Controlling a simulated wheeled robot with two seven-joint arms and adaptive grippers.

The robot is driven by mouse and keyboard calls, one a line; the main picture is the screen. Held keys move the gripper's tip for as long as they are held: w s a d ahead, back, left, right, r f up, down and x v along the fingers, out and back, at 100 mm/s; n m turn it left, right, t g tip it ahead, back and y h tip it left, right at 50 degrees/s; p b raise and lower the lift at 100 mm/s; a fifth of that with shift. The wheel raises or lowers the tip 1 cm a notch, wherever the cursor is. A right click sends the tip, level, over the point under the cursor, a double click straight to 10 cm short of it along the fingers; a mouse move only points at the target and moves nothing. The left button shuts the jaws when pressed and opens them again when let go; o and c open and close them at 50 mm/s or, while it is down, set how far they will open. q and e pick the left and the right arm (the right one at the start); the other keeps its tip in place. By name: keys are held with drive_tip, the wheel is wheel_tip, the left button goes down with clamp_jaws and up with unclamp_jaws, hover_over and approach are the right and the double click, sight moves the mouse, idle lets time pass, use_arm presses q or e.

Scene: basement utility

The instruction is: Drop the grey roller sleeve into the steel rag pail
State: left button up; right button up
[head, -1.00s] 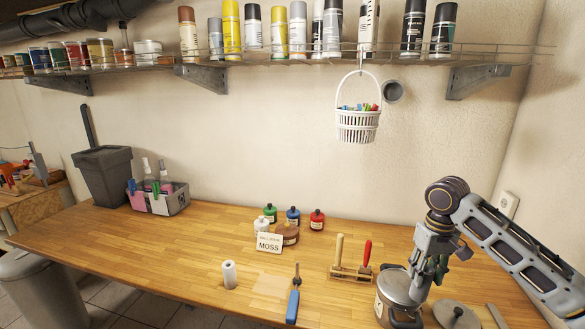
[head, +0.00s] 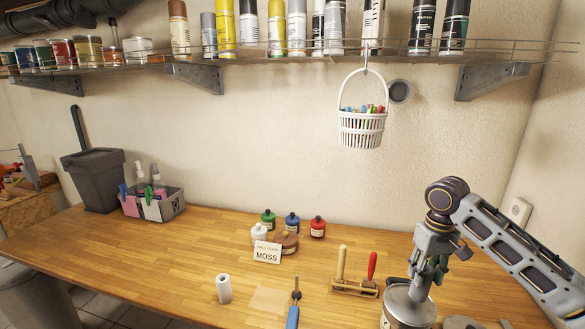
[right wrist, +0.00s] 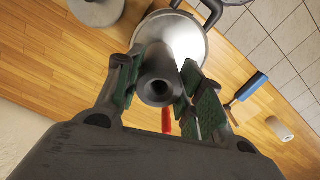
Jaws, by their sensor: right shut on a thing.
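My right gripper (head: 428,280) points down over the bench at the right. In the right wrist view its fingers (right wrist: 155,85) are shut on a dark grey tube with a round hole in its end, the grey roller sleeve (right wrist: 157,62). The steel rag pail (head: 408,308), with a pale label, stands directly beneath the gripper. It also shows in the right wrist view (right wrist: 195,45), bright and shiny, with a dark handle. The sleeve appears above it; the exact height is unclear. My left gripper is not in view.
A round grey lid (head: 460,322) lies right of the pail. A wooden rack (head: 353,288) with two handled tools stands left of it. A white roller (head: 223,289) and a blue-handled tool (head: 293,315) are farther left. A white basket (head: 361,130) hangs above.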

drive_tip(key=shift+f, duration=0.1)
drive_tip(key=shift+f, duration=2.9)
drive_tip(key=o, duration=1.1)
drive_tip(key=shift+r, duration=6)
